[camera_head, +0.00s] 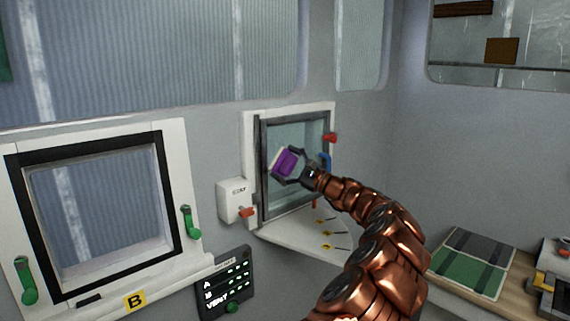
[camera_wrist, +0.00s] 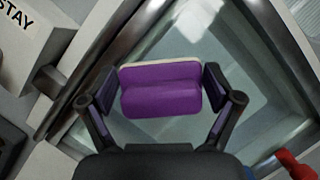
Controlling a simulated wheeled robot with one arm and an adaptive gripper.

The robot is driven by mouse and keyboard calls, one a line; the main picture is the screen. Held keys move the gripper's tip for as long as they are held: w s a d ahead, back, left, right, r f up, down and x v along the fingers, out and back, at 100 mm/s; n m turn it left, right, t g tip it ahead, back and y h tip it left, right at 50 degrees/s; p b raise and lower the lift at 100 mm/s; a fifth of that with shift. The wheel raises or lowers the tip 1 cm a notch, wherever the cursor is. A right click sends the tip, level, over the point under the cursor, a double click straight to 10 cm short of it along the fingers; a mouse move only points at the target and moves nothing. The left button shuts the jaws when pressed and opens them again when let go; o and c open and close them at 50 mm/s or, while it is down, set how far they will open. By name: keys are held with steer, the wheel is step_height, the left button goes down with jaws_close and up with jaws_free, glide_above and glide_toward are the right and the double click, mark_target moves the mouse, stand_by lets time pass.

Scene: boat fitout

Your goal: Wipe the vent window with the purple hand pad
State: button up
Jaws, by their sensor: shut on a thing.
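The vent window (camera_head: 309,138) is a small pane in a dark metal frame with a white surround, on the wall at the middle of the head view. Its glass (camera_wrist: 258,110) fills much of the wrist view. My gripper (camera_head: 291,169) is in front of the pane's left part. It is shut on the purple hand pad (camera_head: 287,161), which has a pale layer facing the glass. In the wrist view the pad (camera_wrist: 160,92) sits between both fingers (camera_wrist: 160,95). I cannot tell whether the pad touches the glass.
A white box marked STAY (camera_head: 234,200) with a red lever is left of the vent window. A red catch (camera_head: 330,138) and a blue handle (camera_head: 326,161) are at its right. A white shelf (camera_head: 285,235) lies below. Window B (camera_head: 95,210) has green handles.

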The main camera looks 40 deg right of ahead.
steer(key=shift+d+r+p, duration=0.2)
steer(key=shift+d+p, duration=0.3)
steer(key=shift+p, duration=0.05)
steer(key=shift+s+d+f+p, duration=0.15)
steer(key=shift+d+p, duration=0.7)
steer(key=shift+d, duration=0.5)
steer(key=shift+d+p, duration=1.5)
steer(key=shift+d, duration=0.45)
steer(key=shift+d, duration=0.1)
steer(key=shift+d+p, duration=1.2)
steer(key=shift+d, duration=0.65)
